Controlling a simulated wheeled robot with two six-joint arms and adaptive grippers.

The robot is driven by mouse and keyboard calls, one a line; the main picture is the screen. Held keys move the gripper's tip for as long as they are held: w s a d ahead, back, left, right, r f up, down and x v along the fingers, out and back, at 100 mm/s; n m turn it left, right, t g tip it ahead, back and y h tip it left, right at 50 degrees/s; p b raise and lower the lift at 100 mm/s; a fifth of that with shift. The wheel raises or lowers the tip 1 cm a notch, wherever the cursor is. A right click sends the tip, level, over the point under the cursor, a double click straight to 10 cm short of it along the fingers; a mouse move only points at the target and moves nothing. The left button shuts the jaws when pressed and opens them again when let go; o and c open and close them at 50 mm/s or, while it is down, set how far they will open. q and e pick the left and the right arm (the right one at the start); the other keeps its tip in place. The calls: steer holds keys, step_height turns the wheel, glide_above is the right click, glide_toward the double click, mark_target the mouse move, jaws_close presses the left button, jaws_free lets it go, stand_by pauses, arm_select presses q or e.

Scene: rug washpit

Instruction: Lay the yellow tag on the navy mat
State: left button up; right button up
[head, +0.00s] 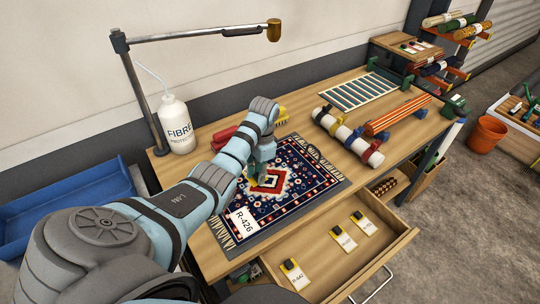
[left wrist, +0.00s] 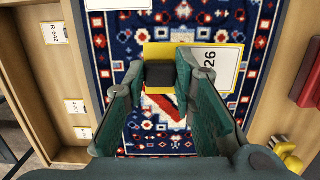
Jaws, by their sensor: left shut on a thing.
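The yellow tag (left wrist: 153,55), with a black block and a white card reading 26, is between the fingers of my left gripper (left wrist: 166,92) in the left wrist view. The gripper is shut on its black block. The mat also shows in the left wrist view (left wrist: 120,30). I cannot tell whether the tag touches the mat. My right gripper is out of view.
An open drawer (head: 398,243) at the bench front holds several tags. A white roll (head: 345,133) and an orange-striped roll (head: 397,113) lie right of the mat. A white FIBRE bottle (head: 177,125) and a lamp arm (head: 190,35) stand at the back left.

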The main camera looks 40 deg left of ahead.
mark_target(259, 195)
arm_select(q)
steer(key=f, duration=0.3)
steer(key=shift+w+f, duration=0.15)
steer(key=shift+w, duration=0.15)
steer(key=f+b, duration=0.5)
steer(key=shift+s+f+b, duration=0.15)
steer(key=shift+s+b, duration=0.05)
steer(key=shift+b, duration=0.2)
steer(key=shift+r, duration=0.25)
steer(key=shift+c, duration=0.4)
steer(key=shift+f, duration=0.1)
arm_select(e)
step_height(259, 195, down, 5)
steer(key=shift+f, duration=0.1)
arm_select(q)
steer(key=o, duration=0.9)
